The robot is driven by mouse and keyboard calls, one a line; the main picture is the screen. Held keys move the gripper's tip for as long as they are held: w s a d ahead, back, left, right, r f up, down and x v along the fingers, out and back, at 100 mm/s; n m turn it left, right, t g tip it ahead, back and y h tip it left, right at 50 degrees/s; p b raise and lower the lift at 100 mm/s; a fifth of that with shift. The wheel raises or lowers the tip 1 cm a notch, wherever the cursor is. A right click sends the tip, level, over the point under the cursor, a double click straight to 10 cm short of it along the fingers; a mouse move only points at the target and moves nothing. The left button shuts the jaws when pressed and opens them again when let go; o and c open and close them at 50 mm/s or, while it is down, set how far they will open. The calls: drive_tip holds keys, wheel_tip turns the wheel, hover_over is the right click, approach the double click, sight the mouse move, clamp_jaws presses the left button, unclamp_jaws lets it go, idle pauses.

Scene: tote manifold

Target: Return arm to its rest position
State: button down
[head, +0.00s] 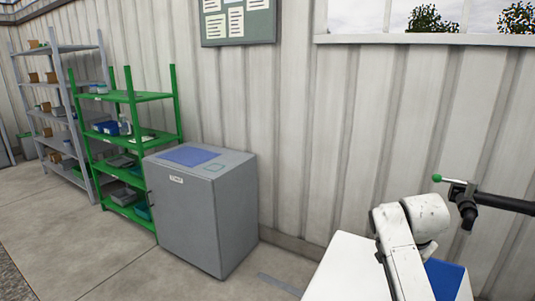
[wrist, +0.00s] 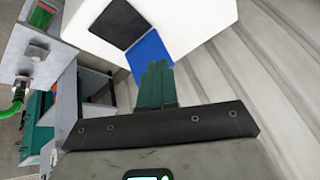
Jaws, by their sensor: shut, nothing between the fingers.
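My gripper (wrist: 156,68) shows in the wrist view as two dark green fingers pressed together, with nothing between them. The fingers point up the picture towards a blue surface and a white body with a dark square panel. They look apart from it, but the gap is hard to judge. In the head view, my white arm (head: 402,250) is bent at the lower right, and the gripper itself cannot be made out there.
A black pipe with a green-tipped lever (head: 455,182) is close by my arm. A grey cabinet (head: 190,215), a green shelf rack (head: 130,97) and a grey rack (head: 67,48) line the wall. The floor (head: 95,250) in front is clear. A green handle (wrist: 17,103) shows at the wrist view's left.

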drive_tip(key=s+a+f+n+g+y, duration=0.1)
drive_tip(key=s+a+f+n, duration=0.2)
drive_tip(key=s+f, duration=0.7)
drive_tip(key=s+a+f+n+g+y, duration=0.1)
drive_tip(key=s+a+f+n, duration=0.2)
drive_tip(key=s+f, duration=0.7)
drive_tip(key=s+a+n+g, duration=0.1)
drive_tip(key=s+n, duration=0.4)
drive_tip(key=s, duration=2.1)
drive_tip(key=shift+s+a+f+g+y, duration=0.15)
drive_tip(key=shift+s+a+g+y, duration=0.1)
drive_tip(key=shift+a+g+y, duration=0.2)
